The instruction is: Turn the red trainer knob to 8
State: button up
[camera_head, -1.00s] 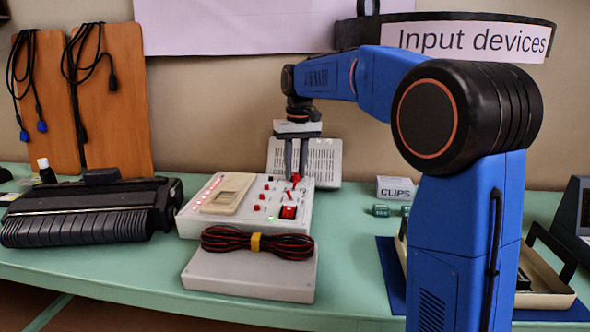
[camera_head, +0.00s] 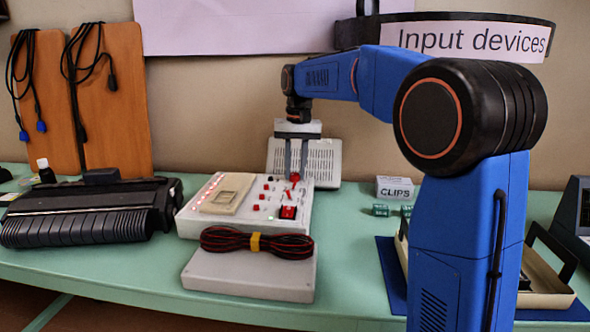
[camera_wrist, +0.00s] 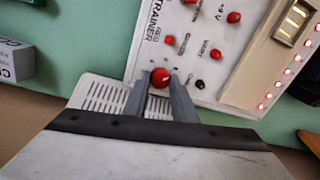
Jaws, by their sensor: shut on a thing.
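The trainer (camera_head: 235,227) is a white panel box on the green bench, with several small red knobs and a row of red lights along its left edge. In the wrist view the lettering TRAINER runs along the edge of its panel (camera_wrist: 211,83). A round red knob (camera_wrist: 160,77) sits near that edge, between the two grey fingertips of my gripper (camera_wrist: 160,80). My gripper points down in the head view (camera_head: 296,174), with its fingers closed on the knob's sides. The marks around the knob are too small to read, and its setting is unclear.
A coiled red and black cable (camera_head: 258,243) lies against the trainer's front. A grey vented box (camera_head: 325,160) stands behind it. A dark printer-like machine (camera_head: 90,210) is at the left. A CLIPS box (camera_head: 394,188) and small green boxes are at the right.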

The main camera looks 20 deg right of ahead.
aim_at(298, 174)
jog(key=o, duration=1)
jog(key=shift+o, duration=0.2)
jog(key=shift+r, duration=0.1)
notch_tip(298, 174, up, 17)
jog(key=shift+d, duration=0.45)
jog(key=shift+s+r, duration=0.1)
